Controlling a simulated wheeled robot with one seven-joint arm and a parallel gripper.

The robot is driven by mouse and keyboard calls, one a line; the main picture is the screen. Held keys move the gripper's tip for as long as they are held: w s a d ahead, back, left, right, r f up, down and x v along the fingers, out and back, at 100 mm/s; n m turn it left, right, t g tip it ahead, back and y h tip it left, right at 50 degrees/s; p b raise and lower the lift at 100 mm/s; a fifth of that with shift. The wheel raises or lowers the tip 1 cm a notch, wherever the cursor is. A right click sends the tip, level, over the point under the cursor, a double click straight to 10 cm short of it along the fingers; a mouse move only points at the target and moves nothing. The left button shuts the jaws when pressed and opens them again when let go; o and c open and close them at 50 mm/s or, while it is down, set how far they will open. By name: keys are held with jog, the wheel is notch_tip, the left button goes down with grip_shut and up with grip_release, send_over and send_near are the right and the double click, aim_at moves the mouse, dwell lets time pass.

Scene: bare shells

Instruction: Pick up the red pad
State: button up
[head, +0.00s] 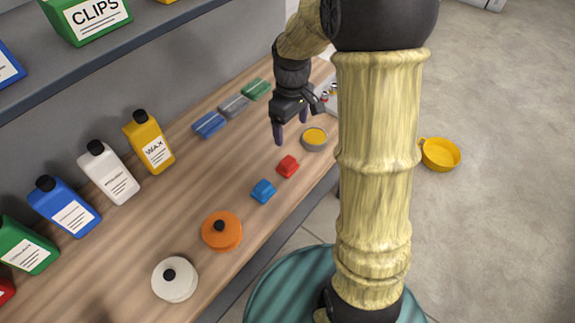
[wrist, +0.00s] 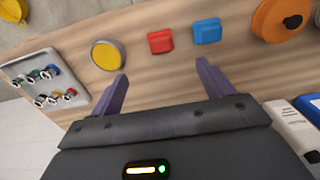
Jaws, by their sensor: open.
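The red pad (head: 287,166) is a small block lying on the wooden bench, beside a blue pad (head: 263,191) of similar size. In the wrist view the red pad (wrist: 160,42) lies beyond my fingertips, between a round yellow-topped tin and the blue pad (wrist: 206,31). My gripper (head: 292,139) is above the bench, a little behind the red pad in the head view. In the wrist view my gripper (wrist: 162,68) has its two purple fingers spread apart with nothing between them. The red pad is fully visible and apart from the fingers.
The yellow-topped tin (head: 314,138) stands right of my gripper. An orange disc (head: 221,231) and a white disc (head: 175,279) lie nearer. Several bottles, including the yellow WAX bottle (head: 149,142), line the wall. A tray (wrist: 45,85) holds small parts. A shelf (head: 100,50) overhangs the bench.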

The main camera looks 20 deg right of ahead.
aim_at(287, 161)
notch_tip(287, 161, down, 12)
jog(key=shift+r+p, duration=0.1)
jog(key=shift+p, duration=0.7)
jog(key=shift+w+a+f+p, duration=0.1)
jog(key=shift+w+f+p, duration=0.1)
jog(key=shift+f, duration=0.15)
jog(key=shift+w+a+f+p, duration=0.1)
jog(key=shift+f+p, duration=0.05)
jog(key=shift+f, duration=0.15)
jog(key=shift+w+a+f+p, duration=0.15)
jog(key=shift+f+p, duration=0.15)
jog(key=shift+f, duration=0.7)
jog(key=shift+w+f+p, duration=0.1)
jog(key=shift+f+p, duration=0.15)
jog(key=shift+f, duration=0.75)
jog(key=c, duration=1.1)
